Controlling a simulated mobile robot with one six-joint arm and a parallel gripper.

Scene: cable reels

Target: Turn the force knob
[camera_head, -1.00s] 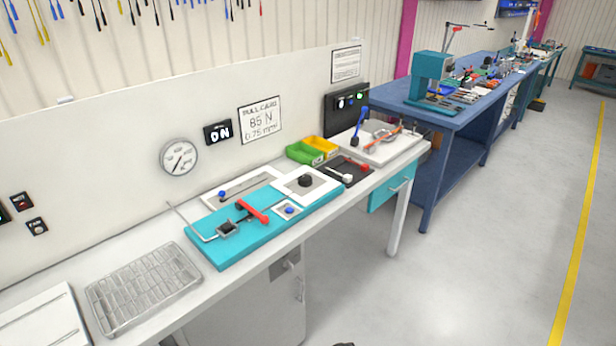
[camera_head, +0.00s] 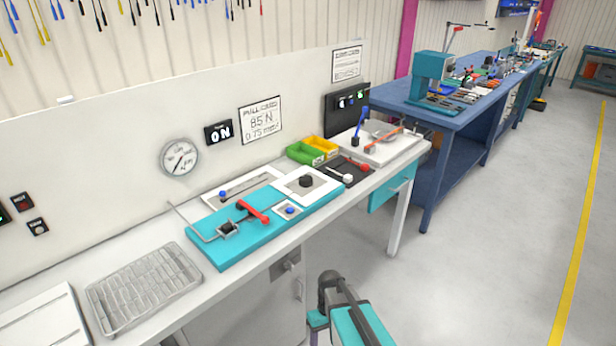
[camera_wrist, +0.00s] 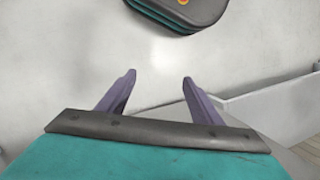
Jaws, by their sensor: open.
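The black round knob (camera_head: 305,181) sits on a white square plate with a grey centre, at the far right part of the teal fixture (camera_head: 230,252) on the bench. It stands upright and nothing touches it. I take it for the force knob, though no label on it is readable. In the wrist view my gripper (camera_wrist: 158,85) is open and empty, its two purple fingers apart over a pale floor. In the head view my arm shows at the bottom, in front of the bench and well away from the knob; the fingertips cannot be made out there.
A red lever (camera_head: 253,211) and a small blue knob (camera_head: 290,210) sit near the black knob. A round gauge (camera_head: 180,158) and a pull card (camera_head: 260,119) are on the back panel. Green (camera_head: 305,153) and yellow bins stand behind. A wire rack (camera_head: 145,287) lies at left.

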